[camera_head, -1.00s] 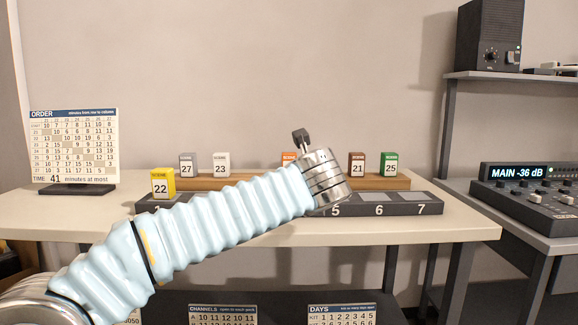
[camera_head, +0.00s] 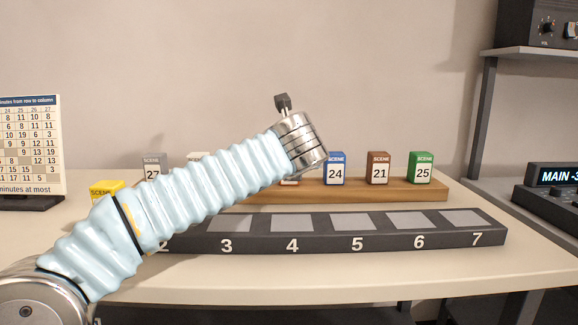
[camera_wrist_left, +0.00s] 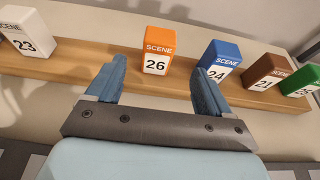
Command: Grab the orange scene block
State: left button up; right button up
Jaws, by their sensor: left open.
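The orange scene block (camera_wrist_left: 159,42), marked 26, stands upright on the wooden rail (camera_wrist_left: 90,65) in the left wrist view. In the head view my left wrist hides nearly all of it. My left gripper (camera_wrist_left: 158,76) is open and empty, its two blue-grey fingers spread. The orange block shows beyond the fingertips, in the gap between them, apart from both fingers. The blue block 24 (camera_wrist_left: 220,58) is partly covered by the right-hand finger.
Brown block 21 (camera_head: 378,168) and green block 25 (camera_head: 421,167) stand to the right on the rail. White block 23 (camera_wrist_left: 27,34) and grey block 27 (camera_head: 153,167) stand left. The yellow block (camera_head: 107,189) and dark numbered slot strip (camera_head: 324,241) are nearer.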

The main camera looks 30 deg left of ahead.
pick_arm(q)
jog(key=x, duration=0.6)
jog(key=shift+a+p, duration=0.1)
jog(key=shift+p, duration=0.25)
jog(key=p+x, duration=0.1)
jog(key=x, duration=0.4)
jog(key=shift+a+r, duration=0.1)
jog(key=shift+a, duration=0.05)
jog(key=shift+w+a, duration=0.1)
jog(key=shift+w, duration=0.1)
jog(key=c, duration=1.1)
